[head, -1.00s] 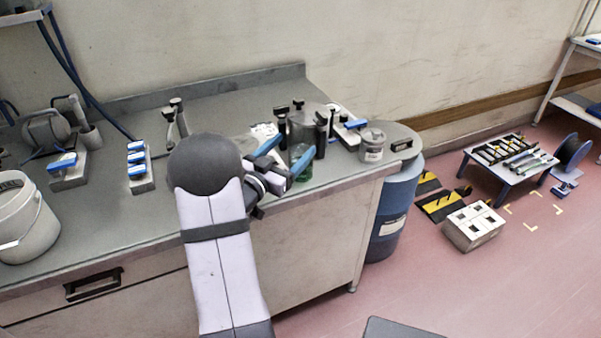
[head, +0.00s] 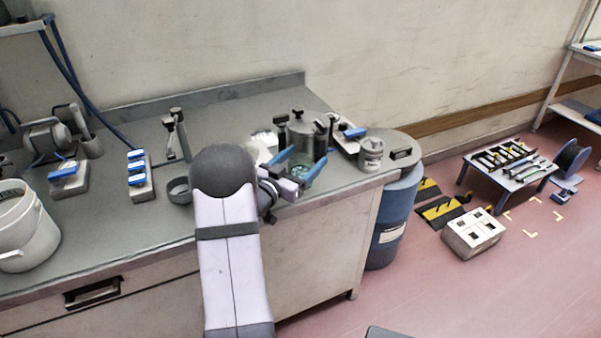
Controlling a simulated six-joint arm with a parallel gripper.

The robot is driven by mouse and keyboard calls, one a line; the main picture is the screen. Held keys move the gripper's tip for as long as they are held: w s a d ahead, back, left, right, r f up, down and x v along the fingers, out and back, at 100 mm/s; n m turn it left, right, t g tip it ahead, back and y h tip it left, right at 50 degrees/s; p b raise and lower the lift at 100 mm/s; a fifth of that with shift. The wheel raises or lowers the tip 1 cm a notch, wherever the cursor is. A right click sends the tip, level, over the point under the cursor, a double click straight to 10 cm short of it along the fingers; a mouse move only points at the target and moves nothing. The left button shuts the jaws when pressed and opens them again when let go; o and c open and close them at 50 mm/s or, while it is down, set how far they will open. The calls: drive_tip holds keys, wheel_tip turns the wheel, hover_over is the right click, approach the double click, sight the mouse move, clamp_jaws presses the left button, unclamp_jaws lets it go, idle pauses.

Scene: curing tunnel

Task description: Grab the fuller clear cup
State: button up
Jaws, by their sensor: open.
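A clear cup with a green tint (head: 299,171) stands near the front right of the bench. My gripper (head: 310,155) has its two blue fingers spread, one on each side of this cup, with the cup partly hidden behind them. I cannot tell whether the fingers touch it. Its fill level is too small to read. I cannot make out a second clear cup for comparison; my arm and gripper hide part of the bench.
A metal pot (head: 304,136) with dark clamps stands just behind the cup. A labelled pale jar (head: 371,154) is to the right, near the bench edge, beside a blue drum (head: 395,215). A dark round dish (head: 180,190) lies left of my arm.

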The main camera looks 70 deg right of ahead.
drive_tip(key=shift+x, duration=1.25)
drive_tip(key=c, duration=1.3)
drive_tip(key=shift+o, duration=0.2)
drive_tip(key=shift+r, duration=0.25)
wheel_tip(320, 180, up, 9)
drive_tip(key=shift+r, duration=0.2)
drive_tip(key=shift+r, duration=0.1)
drive_tip(key=shift+w, duration=0.1)
